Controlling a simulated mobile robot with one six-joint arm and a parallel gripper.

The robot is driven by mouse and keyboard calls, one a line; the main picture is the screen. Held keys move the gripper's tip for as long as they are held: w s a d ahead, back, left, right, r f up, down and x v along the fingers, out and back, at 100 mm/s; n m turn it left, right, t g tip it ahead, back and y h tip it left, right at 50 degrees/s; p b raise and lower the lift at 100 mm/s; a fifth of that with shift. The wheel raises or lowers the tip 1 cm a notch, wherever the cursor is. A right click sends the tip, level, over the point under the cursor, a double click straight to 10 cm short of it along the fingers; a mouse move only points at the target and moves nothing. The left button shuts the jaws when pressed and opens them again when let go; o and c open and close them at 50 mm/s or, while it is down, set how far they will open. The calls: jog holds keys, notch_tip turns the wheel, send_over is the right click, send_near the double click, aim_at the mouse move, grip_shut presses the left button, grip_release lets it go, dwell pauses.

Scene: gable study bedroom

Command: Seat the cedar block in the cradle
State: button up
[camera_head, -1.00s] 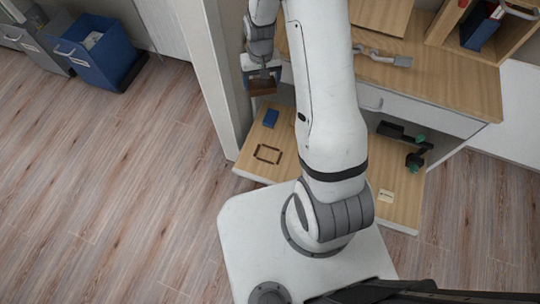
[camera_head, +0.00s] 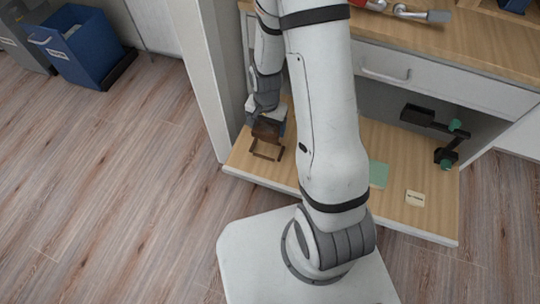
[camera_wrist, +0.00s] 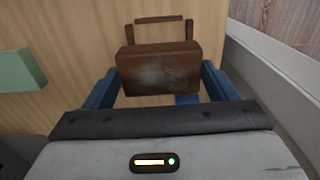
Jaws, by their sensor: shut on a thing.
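The cedar block (camera_wrist: 160,68) is a dark reddish-brown block, held between the two blue fingers of my gripper (camera_wrist: 160,88) in the wrist view. In the head view the block (camera_head: 266,130) shows below my wrist. My gripper (camera_head: 268,122) is shut on it. The cradle (camera_head: 265,152) is a thin brown frame on the low wooden shelf, just below the block in the head view. In the wrist view the cradle (camera_wrist: 163,20) shows beyond the block, its near part hidden by it. I cannot tell whether block and cradle touch.
The low wooden shelf (camera_head: 320,185) also bears a green block (camera_head: 378,174), a small pale labelled piece (camera_head: 415,198) and a dark stand with green knobs (camera_head: 445,150). A drawer front (camera_head: 440,85) stands above. A pale post (camera_head: 205,80) is close left of my gripper.

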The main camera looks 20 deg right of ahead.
notch_tip(320, 180, down, 10)
jog(key=b, duration=0.4)
jog(key=shift+f, duration=0.15)
jog(key=shift+f, duration=0.1)
jog(key=o, duration=1)
jog(key=shift+c, duration=0.2)
notch_tip(320, 180, up, 12)
jog(key=p, duration=0.5)
jog(key=s+r+n, duration=0.2)
jog(key=s+r, duration=0.2)
jog(key=r, duration=0.3)
jog(key=s+r+n, duration=0.2)
jog(key=s+r, duration=0.3)
jog(key=r, duration=0.3)
jog(key=s+d+r+n+t, duration=0.1)
jog(key=s+r+n, duration=0.2)
jog(key=r, duration=0.5)
jog(key=shift+s, duration=0.85)
